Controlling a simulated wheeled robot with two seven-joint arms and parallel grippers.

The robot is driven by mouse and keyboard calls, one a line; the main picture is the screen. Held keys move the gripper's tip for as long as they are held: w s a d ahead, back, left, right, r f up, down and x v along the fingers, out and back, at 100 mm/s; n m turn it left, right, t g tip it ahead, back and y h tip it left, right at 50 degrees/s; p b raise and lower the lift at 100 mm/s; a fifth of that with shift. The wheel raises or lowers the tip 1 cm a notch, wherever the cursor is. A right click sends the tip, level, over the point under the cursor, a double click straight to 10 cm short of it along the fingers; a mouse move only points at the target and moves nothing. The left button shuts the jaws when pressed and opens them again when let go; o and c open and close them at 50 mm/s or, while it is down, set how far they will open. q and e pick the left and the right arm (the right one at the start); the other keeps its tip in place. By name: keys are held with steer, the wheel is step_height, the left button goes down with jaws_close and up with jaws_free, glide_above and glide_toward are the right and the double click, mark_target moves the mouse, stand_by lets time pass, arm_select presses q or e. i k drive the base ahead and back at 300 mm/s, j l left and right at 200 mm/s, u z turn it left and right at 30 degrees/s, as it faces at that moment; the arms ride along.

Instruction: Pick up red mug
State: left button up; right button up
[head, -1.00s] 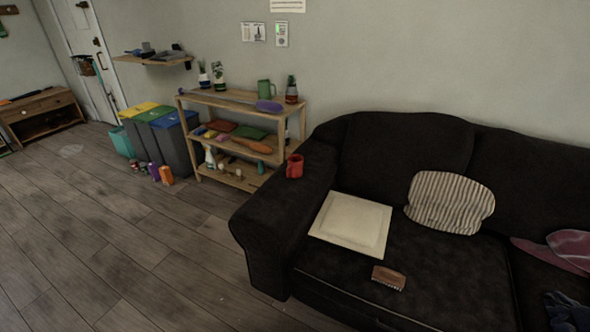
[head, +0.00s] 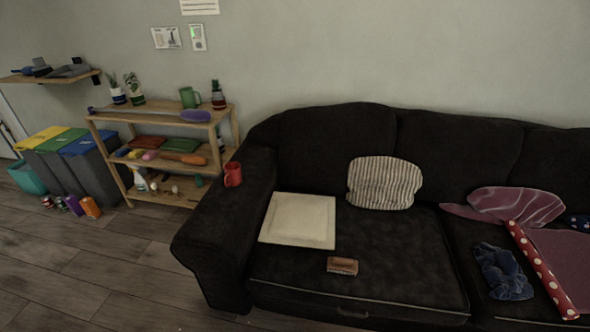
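The red mug (head: 233,175) stands upright on the left armrest of the black sofa (head: 215,225). Its handle points to the left side in the head view. Nothing touches the mug from above, and the wooden shelf is behind it. Neither of my grippers shows in the head view.
A cream square panel (head: 298,220), a brush (head: 342,266) and a striped cushion (head: 384,184) lie on the sofa seat. A wooden shelf (head: 165,197) with several items and several bins (head: 90,165) stand at the left. The floor (head: 110,255) before the armrest is clear.

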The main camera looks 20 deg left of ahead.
mark_target(234, 177)
steer(key=j+z, duration=0.2)
steer(key=j, duration=0.25)
steer(key=j+z, duration=0.25)
steer(key=j, duration=0.2)
steer(key=j+z, duration=0.2)
steer(key=j, duration=0.2)
steer(key=k+j+z, duration=0.2)
steer(key=j, duration=0.2)
steer(key=j+z, duration=0.2)
steer(key=j, duration=0.25)
steer(key=k+j+z, duration=0.25)
steer(key=j, duration=0.15)
steer(key=j+z, duration=0.2)
steer(key=j, duration=0.15)
steer(key=k, duration=0.05)
